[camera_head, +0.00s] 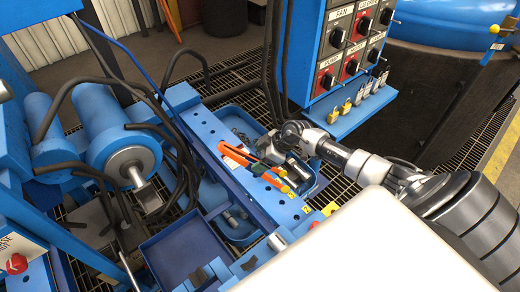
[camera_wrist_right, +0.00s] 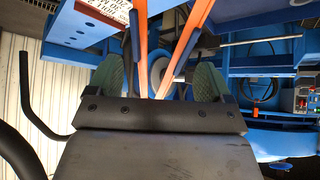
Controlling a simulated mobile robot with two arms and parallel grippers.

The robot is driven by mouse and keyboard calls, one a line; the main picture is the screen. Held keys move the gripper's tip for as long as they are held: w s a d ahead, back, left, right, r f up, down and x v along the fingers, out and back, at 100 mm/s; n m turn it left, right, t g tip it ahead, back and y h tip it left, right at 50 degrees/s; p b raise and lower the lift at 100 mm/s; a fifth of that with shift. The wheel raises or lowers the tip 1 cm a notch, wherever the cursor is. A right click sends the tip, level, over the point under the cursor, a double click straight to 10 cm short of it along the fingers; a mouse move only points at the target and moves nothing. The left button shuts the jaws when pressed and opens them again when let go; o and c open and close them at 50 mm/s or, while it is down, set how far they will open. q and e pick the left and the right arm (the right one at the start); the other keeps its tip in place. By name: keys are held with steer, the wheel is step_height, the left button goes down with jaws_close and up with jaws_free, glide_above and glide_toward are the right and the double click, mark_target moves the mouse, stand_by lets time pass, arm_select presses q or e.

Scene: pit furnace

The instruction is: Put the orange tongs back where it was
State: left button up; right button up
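The orange tongs (camera_head: 235,153) lie along the blue beam in the middle of the head view, with orange showing on both sides of my right gripper. My right gripper (camera_head: 262,168) reaches in from the right and covers the middle of the tongs. In the right wrist view its two green-padded fingers (camera_wrist_right: 160,78) stand wide apart. The two orange arms of the tongs (camera_wrist_right: 143,45) run between them, converging toward the palm. Gaps show beside the right finger; contact at the left finger is unclear. My left gripper is not in view.
A blue control panel (camera_head: 338,55) with black knobs and padlocks hanging below stands behind my right arm. A blue tray (camera_head: 180,255) lies at the lower left. Blue cylinders and black hoses (camera_head: 120,150) fill the left. A dark furnace pit with a blue lid (camera_head: 450,25) is at upper right.

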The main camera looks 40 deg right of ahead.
steer(key=shift+o, duration=0.3)
steer(key=shift+r, duration=0.1)
steer(key=p+v, duration=0.1)
steer(key=v, duration=1.2)
steer(key=shift+w+a+p, duration=0.15)
steer(key=shift+a+p, duration=0.05)
steer(key=shift+p, duration=0.1)
steer(key=shift+r, duration=0.1)
